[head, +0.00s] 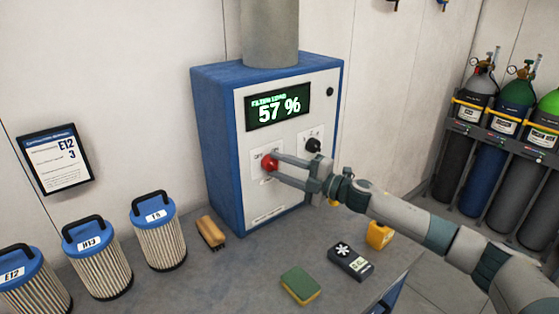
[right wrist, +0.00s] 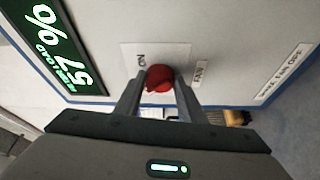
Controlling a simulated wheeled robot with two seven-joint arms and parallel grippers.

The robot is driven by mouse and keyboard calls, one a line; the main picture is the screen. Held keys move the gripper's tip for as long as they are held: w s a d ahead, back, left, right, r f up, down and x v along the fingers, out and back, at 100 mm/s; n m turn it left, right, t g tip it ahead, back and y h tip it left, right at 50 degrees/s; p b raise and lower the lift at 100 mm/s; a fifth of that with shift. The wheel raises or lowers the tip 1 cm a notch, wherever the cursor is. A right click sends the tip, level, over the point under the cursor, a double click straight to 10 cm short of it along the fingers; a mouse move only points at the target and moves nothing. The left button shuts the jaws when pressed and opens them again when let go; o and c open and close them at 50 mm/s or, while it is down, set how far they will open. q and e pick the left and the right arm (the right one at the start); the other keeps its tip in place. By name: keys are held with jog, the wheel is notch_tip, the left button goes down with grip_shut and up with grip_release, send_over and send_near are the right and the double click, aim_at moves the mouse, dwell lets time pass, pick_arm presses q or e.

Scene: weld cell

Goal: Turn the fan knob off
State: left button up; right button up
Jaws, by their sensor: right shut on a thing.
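The red fan knob (head: 269,162) sits on the white front panel of a blue cabinet (head: 217,150). In the right wrist view the red knob (right wrist: 160,78) is between my fingertips, on a white plate with an "ON" label; a "FAN" label (right wrist: 200,73) is beside it. My right gripper (head: 274,165) reaches in from the right and is shut on the knob, one finger on either side. The fingers hide part of the knob and its plate, so its exact pointer position cannot be told. My left gripper is not in view.
A display (head: 277,107) reads 57 %. A black knob (head: 313,145) is close above my right gripper. Gas cylinders (head: 510,140) stand at right.

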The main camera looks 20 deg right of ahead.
jog(key=shift+r+n+p, duration=0.2)
jog(key=shift+n+p, duration=0.5)
jog(key=shift+n, duration=0.1)
jog(key=shift+g+h, duration=0.3)
jog(key=shift+f, duration=0.15)
jog(key=o, duration=1)
jog(key=shift+o, duration=0.2)
jog(key=shift+s+d, duration=0.1)
